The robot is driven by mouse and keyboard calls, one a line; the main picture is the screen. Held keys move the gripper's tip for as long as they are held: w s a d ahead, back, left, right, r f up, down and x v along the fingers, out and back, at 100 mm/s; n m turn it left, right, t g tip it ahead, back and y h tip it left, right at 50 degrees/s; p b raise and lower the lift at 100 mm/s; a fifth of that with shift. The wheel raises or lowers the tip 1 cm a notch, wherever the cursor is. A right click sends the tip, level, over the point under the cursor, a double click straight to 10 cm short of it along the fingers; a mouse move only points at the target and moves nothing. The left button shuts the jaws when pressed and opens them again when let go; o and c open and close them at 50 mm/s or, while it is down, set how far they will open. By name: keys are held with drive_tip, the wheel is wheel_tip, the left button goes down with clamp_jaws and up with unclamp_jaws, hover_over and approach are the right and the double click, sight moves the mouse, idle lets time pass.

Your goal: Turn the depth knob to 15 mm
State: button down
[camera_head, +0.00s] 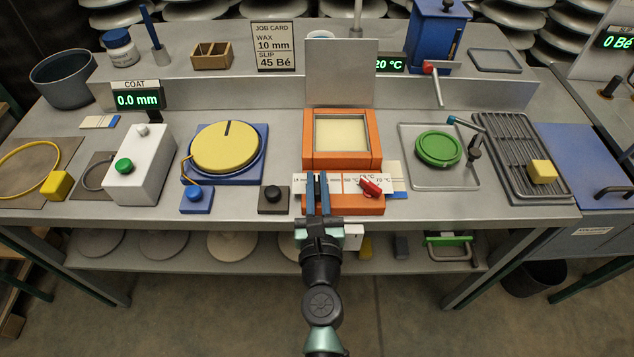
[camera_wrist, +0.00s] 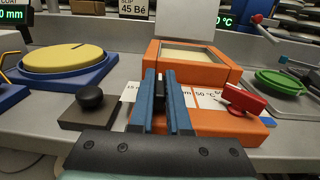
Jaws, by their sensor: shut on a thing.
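The orange wax pot (camera_head: 342,152) stands at the middle of the bench, with a pale square well on top. On its front ledge is a white label strip (camera_head: 349,183) with mm marks on the left part and °C marks on the right. My gripper (camera_head: 317,182) reaches onto the left, mm part, its blue fingers closed around a dark knob. In the wrist view the black depth knob (camera_wrist: 159,97) shows between the two fingers.
A red knob (camera_head: 370,187) sits just right of my gripper on the °C part. A black button (camera_head: 273,194) on a dark block stands close on the left. Farther left are a yellow disc (camera_head: 225,147) and a blue button (camera_head: 196,195). A job card (camera_head: 273,46) reads wax 10 mm.

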drive_tip(key=n+g+y, duration=0.1)
drive_tip(key=n+y, duration=0.1)
drive_tip(key=y, duration=0.1)
drive_tip(key=n+g+y+b, duration=0.1)
drive_tip(key=n+y, duration=0.2)
drive_tip(key=y, duration=0.1)
drive_tip(key=shift+w+d+y+b, duration=0.1)
drive_tip(key=shift+d+y+b, duration=0.1)
drive_tip(key=shift+y+b, duration=0.1)
drive_tip(key=shift+a+n+g+y+b, duration=0.1)
drive_tip(key=shift+n+g+y+b, duration=0.25)
drive_tip(key=shift+n+g+y, duration=1.65)
drive_tip(key=shift+t+y, duration=0.3)
drive_tip(key=shift+y, duration=0.1)
drive_tip(key=c, duration=0.9)
unclamp_jaws()
drive_tip(key=shift+a, duration=0.1)
drive_tip(key=p+v, duration=0.1)
drive_tip(key=v, duration=1.2)
drive_tip(key=shift+r, duration=0.1)
